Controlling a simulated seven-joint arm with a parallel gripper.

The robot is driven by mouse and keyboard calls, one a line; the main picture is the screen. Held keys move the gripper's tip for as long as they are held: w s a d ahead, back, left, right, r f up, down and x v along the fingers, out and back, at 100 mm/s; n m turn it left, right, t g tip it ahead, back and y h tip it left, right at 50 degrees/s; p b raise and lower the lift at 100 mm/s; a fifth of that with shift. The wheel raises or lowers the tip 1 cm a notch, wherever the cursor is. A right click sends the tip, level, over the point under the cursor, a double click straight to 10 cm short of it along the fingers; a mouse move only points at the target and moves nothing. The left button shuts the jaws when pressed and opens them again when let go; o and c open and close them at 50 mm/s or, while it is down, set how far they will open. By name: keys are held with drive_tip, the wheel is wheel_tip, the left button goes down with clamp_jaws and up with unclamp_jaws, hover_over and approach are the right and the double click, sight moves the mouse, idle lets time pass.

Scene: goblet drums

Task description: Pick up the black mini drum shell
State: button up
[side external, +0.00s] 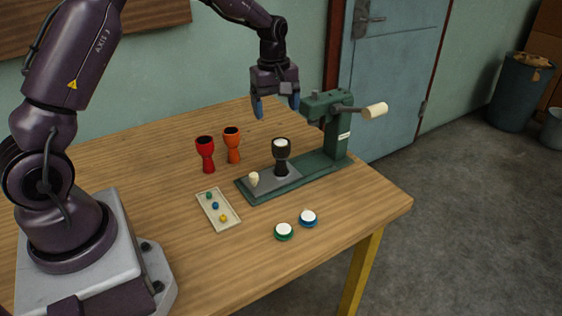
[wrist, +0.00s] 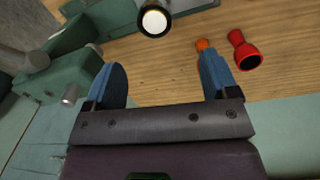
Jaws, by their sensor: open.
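The black mini drum shell (side external: 282,165) stands upright on the grey bed of the green press, with a white disc showing inside its dark top rim. In the wrist view the black drum shell (wrist: 153,31) is at the top edge, partly cut off. My gripper (side external: 277,107) has blue fingers pointing down, is open and empty, and hangs well above the table, behind and above the black shell. In the wrist view its open fingers (wrist: 161,65) have nothing between them, and the shell lies beyond the fingertips.
The green press (side external: 333,135) stands close right of the shell, its cream-handled lever sticking out. A cream knob (side external: 254,179) is on its base. Red (side external: 206,156) and orange (side external: 232,146) shells stand left. A parts tray (side external: 218,222) and green (side external: 284,232) and blue-rimmed (side external: 308,219) discs lie in front.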

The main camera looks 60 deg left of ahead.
sight(281, 142)
wheel_tip(281, 142, down, 5)
drive_tip(key=shift+w+f, duration=0.1)
drive_tip(key=shift+f, duration=0.1)
drive_tip(key=shift+w+d+f, duration=0.1)
drive_tip(key=shift+w+f, duration=0.05)
drive_tip(key=shift+f, duration=0.75)
drive_tip(key=shift+w+d+f, duration=0.1)
drive_tip(key=shift+w+f, duration=0.05)
drive_tip(key=shift+f, duration=0.75)
drive_tip(key=shift+w+f, duration=0.15)
drive_tip(key=shift+f, duration=0.75)
drive_tip(key=shift+c, duration=0.2)
drive_tip(key=c, duration=1.2)
drive_tip(key=shift+r, duration=0.15)
